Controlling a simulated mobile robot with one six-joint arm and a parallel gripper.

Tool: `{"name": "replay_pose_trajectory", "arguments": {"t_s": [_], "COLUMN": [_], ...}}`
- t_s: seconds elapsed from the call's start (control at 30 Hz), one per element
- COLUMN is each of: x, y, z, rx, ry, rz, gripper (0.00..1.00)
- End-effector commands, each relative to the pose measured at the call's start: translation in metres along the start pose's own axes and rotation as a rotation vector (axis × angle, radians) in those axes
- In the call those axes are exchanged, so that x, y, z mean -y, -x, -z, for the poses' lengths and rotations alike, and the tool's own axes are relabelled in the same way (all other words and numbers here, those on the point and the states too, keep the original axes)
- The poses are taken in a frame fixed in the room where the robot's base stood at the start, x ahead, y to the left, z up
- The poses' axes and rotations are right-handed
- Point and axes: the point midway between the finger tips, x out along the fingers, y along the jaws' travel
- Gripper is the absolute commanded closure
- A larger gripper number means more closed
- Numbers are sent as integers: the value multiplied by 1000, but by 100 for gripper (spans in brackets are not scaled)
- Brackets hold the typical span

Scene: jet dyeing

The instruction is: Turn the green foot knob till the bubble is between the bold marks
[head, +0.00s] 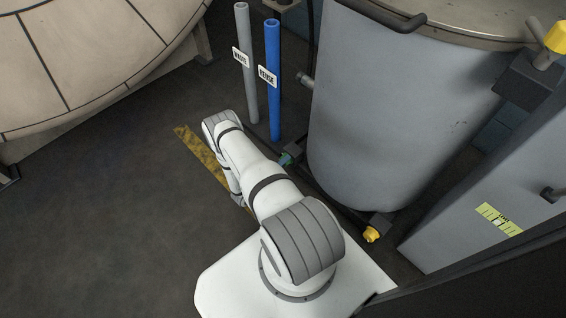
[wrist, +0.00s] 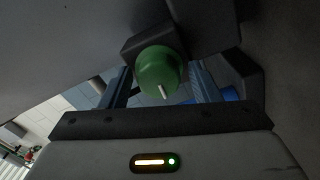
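The green foot knob (wrist: 160,72) is round with a short white pointer line on its face, pointing down and slightly right in the wrist view. It sits on a dark block. My gripper (wrist: 160,84) is open, with one finger on each side of the knob and no clear grip on it. A yellow-green strip with dark marks (head: 498,218) lies on the grey cabinet at right.
The grey tank (head: 395,110) stands close to my arm. A yellow knob (head: 372,234) is at its near foot. A grey pipe (head: 246,65) and a blue pipe (head: 273,80) stand upright behind my arm. Dark floor at left (head: 90,220) is clear.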

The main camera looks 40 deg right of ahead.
Motion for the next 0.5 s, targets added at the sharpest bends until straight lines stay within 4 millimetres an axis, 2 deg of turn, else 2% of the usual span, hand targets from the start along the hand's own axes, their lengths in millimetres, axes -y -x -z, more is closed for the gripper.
{"name": "replay_pose_trajectory", "arguments": {"t_s": [0.3,0.5], "x": [-1,-2], "y": [2,26], "z": [0,2], "rx": [2,-3], "ry": [1,2], "rz": [-1,1], "gripper": [40,40]}}
